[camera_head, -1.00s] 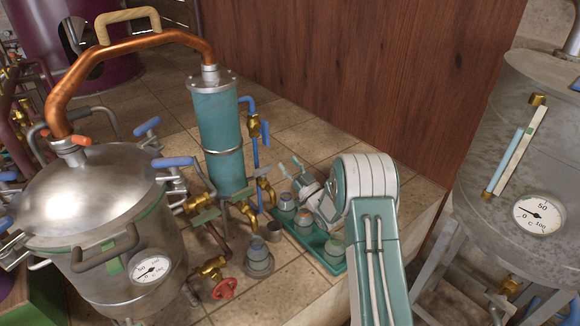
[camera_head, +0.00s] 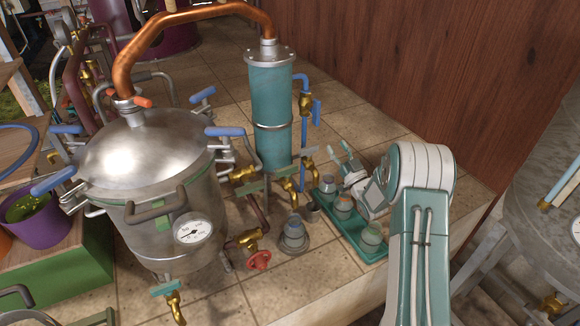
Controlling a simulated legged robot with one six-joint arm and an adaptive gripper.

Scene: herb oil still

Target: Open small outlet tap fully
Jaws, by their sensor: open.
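Several brass taps show around the still pot (camera_head: 150,160) and the teal condenser column (camera_head: 272,120). One brass tap with a green lever (camera_head: 287,184) is at the column's foot, and another (camera_head: 308,168) is just right of it. A brass tap with a teal lever (camera_head: 174,298) hangs under the pot's front. I cannot tell which is the small outlet tap, nor how far any is turned. My gripper (camera_head: 339,157) is open and empty, right of the column's foot. Its fingers point up and left, apart from the taps as far as I can tell.
A green tray (camera_head: 362,248) with several lidded jars lies below my gripper. A grey jar (camera_head: 293,236) and a red valve wheel (camera_head: 258,260) are left of it. A wooden wall (camera_head: 400,70) stands behind. A metal tank (camera_head: 545,215) is at right. Tiles at front centre are clear.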

